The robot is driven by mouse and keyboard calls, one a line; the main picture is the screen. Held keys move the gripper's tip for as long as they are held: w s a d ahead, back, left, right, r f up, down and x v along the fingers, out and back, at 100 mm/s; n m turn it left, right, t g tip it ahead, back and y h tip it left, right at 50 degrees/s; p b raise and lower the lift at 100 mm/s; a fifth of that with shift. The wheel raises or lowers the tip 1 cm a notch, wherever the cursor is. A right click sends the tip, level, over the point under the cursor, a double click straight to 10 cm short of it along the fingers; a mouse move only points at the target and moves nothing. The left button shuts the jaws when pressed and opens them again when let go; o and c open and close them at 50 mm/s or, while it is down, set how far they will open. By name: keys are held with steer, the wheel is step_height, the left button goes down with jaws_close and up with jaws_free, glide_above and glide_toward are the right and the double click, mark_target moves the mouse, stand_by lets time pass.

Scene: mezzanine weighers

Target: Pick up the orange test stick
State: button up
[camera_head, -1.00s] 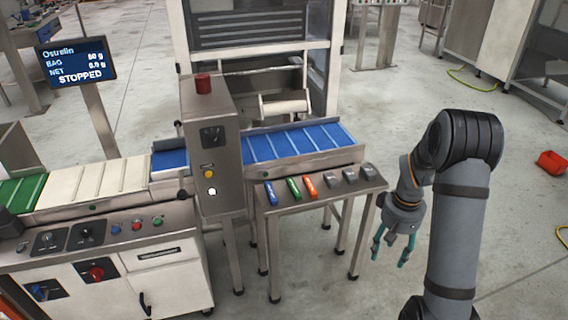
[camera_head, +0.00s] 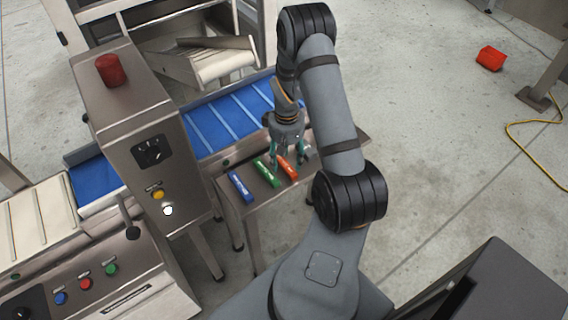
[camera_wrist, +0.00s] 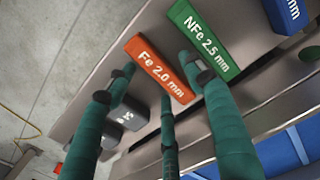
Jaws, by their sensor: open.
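The orange test stick (camera_head: 289,170), marked "Fe 2.0 mm" in the wrist view (camera_wrist: 158,68), lies on a small metal side table (camera_head: 238,208). The green stick (camera_head: 266,172), marked "NFe 2.5 mm" (camera_wrist: 203,38), lies beside it, and the blue stick (camera_head: 241,187) lies beyond the green one. My gripper (camera_head: 286,159) is open and points down over the orange stick. In the wrist view its teal fingers (camera_wrist: 161,78) spread around the orange stick, with one finger near the green stick. Whether any finger touches a stick I cannot tell.
Grey pieces (camera_wrist: 122,116) lie on the table on the orange stick's other side. The blue conveyor belt (camera_head: 222,125) runs behind the table.

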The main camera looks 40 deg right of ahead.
steer(key=shift+s+f, duration=0.15)
steer(key=shift+f, duration=0.05)
steer(key=shift+c, duration=0.9)
steer(key=c, duration=1.1)
